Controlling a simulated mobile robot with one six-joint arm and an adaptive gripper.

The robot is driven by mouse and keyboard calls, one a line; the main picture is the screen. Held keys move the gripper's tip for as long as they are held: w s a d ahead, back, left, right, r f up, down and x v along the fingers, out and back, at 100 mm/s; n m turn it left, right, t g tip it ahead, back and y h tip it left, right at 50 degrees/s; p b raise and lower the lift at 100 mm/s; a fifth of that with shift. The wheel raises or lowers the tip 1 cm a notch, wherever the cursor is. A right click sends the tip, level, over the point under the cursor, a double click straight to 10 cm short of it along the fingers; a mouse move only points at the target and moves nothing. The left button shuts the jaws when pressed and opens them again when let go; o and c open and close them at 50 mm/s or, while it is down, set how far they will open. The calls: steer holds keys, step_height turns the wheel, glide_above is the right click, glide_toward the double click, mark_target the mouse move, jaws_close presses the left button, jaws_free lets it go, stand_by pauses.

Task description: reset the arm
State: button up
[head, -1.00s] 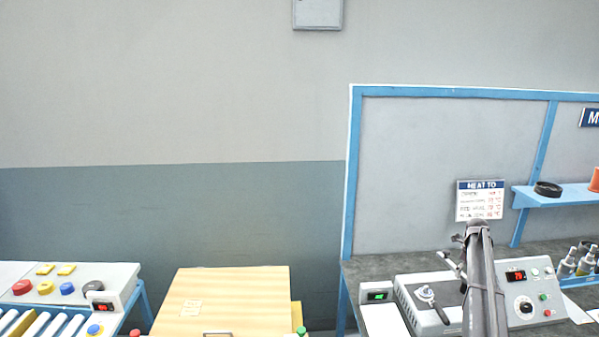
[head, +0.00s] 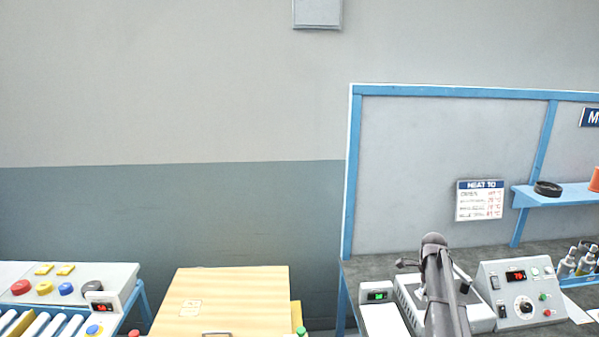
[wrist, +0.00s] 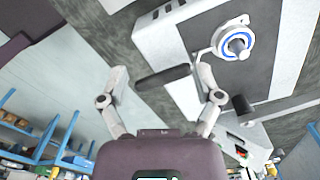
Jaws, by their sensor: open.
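My arm (head: 440,285) rises in the lower right of the head view, in front of a white bench unit (head: 481,316). My gripper (wrist: 161,78) shows in the wrist view with its two fingers spread apart. A dark bar (wrist: 163,76) appears in the gap between the fingers; I cannot tell how far it is from them. The fingers are not clear in the head view.
A control box with a red display (head: 521,295) stands right of my arm, and a small green display (head: 377,296) left of it. Bottles (head: 567,264) stand at the far right. A wooden box (head: 230,295) and a roller unit (head: 60,300) lie left.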

steer(key=s+a+n, duration=2.2)
steer(key=s+a, duration=0.2)
steer(key=s, duration=0.1)
steer(key=shift+s, duration=0.3)
steer(key=shift+a, duration=0.1)
stand_by(0.8)
